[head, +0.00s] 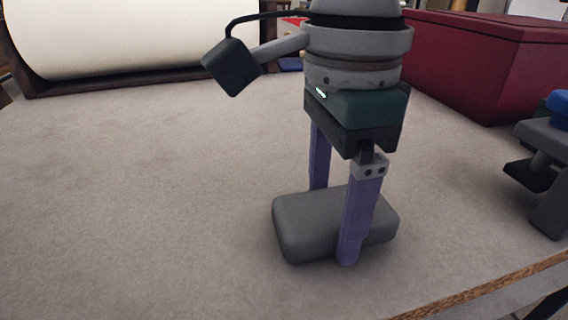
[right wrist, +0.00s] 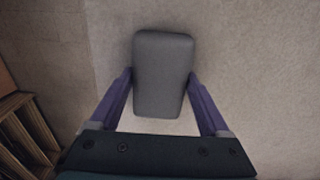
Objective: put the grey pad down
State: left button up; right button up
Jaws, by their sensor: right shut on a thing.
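The grey pad (head: 305,225) is a rounded grey block at the middle of the table in the head view. In the right wrist view the grey pad (right wrist: 162,75) sits between the two purple fingers. My right gripper (head: 336,222) points down and is shut on the pad, one finger on its near side and one on its far side. The pad lies level, at or very close to the table top; I cannot tell whether it touches. My left gripper is not in view.
The pale table top (head: 130,190) is clear to the left of the pad. A large cream roll (head: 150,35) lies at the back left. A dark red box (head: 490,60) stands at the back right. A grey and blue device (head: 548,150) is at the right edge.

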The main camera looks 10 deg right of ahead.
aim_at(331, 206)
jog(key=shift+f, duration=0.1)
jog(key=shift+f, duration=0.15)
jog(key=o, duration=1.4)
jog(key=shift+r, duration=0.5)
notch_tip(331, 206, up, 12)
jog(key=shift+f+p, duration=0.25)
jog(key=shift+p, duration=0.15)
jog(key=shift+a, duration=0.1)
